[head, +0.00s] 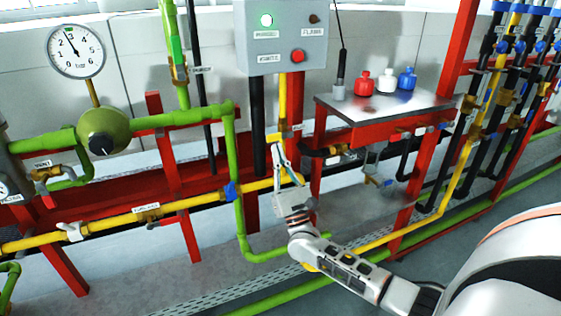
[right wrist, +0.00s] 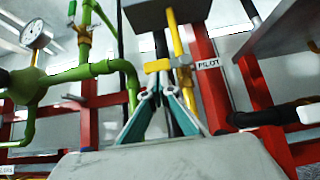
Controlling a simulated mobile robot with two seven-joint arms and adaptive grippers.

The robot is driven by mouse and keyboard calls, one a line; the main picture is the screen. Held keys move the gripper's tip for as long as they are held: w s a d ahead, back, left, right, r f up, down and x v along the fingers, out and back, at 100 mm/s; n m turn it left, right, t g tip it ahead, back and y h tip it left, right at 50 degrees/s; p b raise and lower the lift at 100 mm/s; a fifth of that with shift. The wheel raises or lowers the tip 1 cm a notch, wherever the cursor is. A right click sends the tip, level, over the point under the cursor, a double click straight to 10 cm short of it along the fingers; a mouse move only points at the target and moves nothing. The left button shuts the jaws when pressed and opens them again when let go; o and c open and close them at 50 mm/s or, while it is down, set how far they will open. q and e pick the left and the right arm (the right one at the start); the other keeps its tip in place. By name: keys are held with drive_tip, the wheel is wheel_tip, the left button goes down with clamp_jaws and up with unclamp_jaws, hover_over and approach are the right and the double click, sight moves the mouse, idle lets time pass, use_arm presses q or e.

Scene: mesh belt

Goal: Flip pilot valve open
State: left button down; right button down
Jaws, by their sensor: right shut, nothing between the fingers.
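The pilot valve (right wrist: 182,62) sits on a vertical yellow pipe, with a white PILOT label (right wrist: 209,64) to its right in the right wrist view. A short yellow piece (right wrist: 157,65), apparently its handle, sticks out sideways to the left, across the pipe's line. In the head view the valve (head: 275,137) is below the grey control box and partly hidden by my gripper. My right gripper (head: 281,150) is shut and empty, just below the valve. Its teal-sided fingers (right wrist: 158,90) point up toward the handle; I cannot tell whether they touch it. My left gripper is not in view.
The grey control box (head: 282,35) hangs above, with a lit green lamp and a red button. A red-framed table (head: 385,105) with three small bottles stands right. Green pipes (head: 180,119), red posts and a pressure gauge (head: 75,51) are left.

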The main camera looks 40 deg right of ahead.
sight(272, 140)
idle(0.4)
drive_tip(key=shift+a+r+m+h, duration=0.15)
drive_tip(key=shift+m+h, duration=0.45)
drive_tip(key=shift+m, duration=0.2)
